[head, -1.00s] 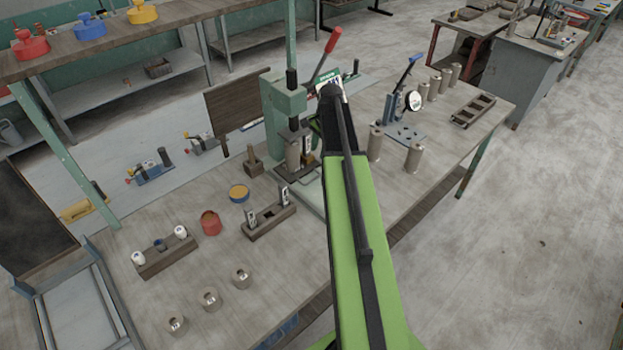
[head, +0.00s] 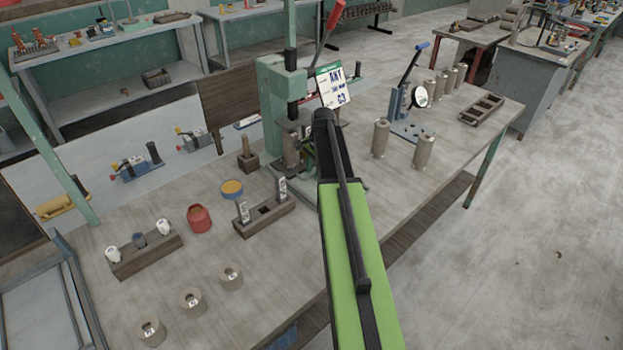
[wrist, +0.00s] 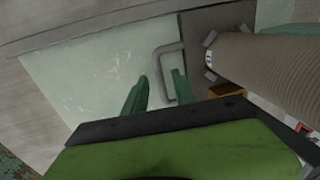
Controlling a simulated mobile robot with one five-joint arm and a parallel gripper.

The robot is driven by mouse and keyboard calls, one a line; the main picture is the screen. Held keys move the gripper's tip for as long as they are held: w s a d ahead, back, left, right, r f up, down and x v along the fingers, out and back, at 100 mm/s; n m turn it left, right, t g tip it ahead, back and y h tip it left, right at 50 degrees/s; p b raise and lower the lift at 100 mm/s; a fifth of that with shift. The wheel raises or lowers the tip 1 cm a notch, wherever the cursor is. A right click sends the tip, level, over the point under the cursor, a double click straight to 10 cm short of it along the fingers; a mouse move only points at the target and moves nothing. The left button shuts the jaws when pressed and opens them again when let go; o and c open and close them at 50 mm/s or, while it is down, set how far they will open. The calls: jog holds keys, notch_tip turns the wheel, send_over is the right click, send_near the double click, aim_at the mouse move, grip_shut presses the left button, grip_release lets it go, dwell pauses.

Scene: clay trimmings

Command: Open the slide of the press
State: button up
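The press (head: 283,95) is a tall green frame with a red-knobbed lever, standing on the workbench left of my arm. In the wrist view a grey U-shaped handle (wrist: 158,68) sticks out from the dark plate (wrist: 200,24) of the slide, over a pale green surface (wrist: 105,70). My gripper (wrist: 161,76) is open, its two green fingertips apart, with the handle's bar appearing between them. I cannot tell whether they touch it. A ribbed cylinder (wrist: 265,62) stands close on the right. In the head view my arm hides the fingers and handle.
A white sign (head: 332,86) is behind my arm. Metal cylinders (head: 380,138) and a blue lever tool with a dial (head: 408,105) are to the right. A wooden block with tags (head: 263,217), a red pot (head: 199,218) and a yellow-topped tin (head: 232,189) are to the left.

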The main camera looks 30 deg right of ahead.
jog(key=shift+c, duration=0.3)
grip_shut()
dwell(1.0)
